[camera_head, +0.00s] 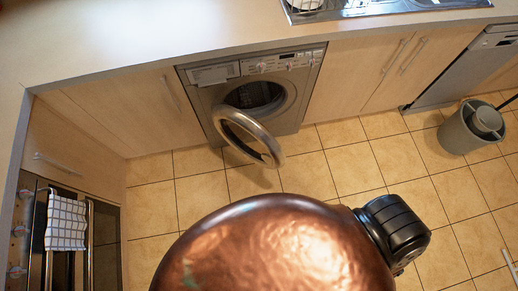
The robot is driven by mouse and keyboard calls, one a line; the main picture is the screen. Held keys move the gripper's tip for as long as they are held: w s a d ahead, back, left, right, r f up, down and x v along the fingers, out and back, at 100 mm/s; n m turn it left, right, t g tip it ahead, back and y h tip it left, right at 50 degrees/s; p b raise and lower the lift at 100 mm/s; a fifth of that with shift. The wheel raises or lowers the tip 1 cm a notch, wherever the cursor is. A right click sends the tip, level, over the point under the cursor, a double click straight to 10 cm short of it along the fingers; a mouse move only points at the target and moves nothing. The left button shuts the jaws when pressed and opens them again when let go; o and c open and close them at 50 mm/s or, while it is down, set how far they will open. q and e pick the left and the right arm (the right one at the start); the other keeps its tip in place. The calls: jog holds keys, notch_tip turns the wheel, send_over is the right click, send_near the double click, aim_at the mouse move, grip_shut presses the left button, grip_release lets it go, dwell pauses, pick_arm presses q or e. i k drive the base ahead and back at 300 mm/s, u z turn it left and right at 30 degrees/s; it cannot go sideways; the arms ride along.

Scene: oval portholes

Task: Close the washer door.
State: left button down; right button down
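The washer (212,107) is a silver front-loading machine built in under the counter, left of the middle. Its round door (226,118) is open, swung out from the front and standing over the floor. The dark drum opening (256,97) shows behind it. The door's lower rim hangs above the tiles, clear of my copper-coloured body at the bottom. Neither of my grippers can be seen.
Wooden cabinets flank the washer. An oven with a checked towel (66,222) stands at the left. A grey bin (455,136) stands on the right, near a silver dishwasher (463,66). The tiled floor (335,163) between washer and bin is clear.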

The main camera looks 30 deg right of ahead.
aim_at(277, 160)
jog(key=u, duration=0.15)
jog(key=k, duration=0.85)
jog(key=z, duration=0.6)
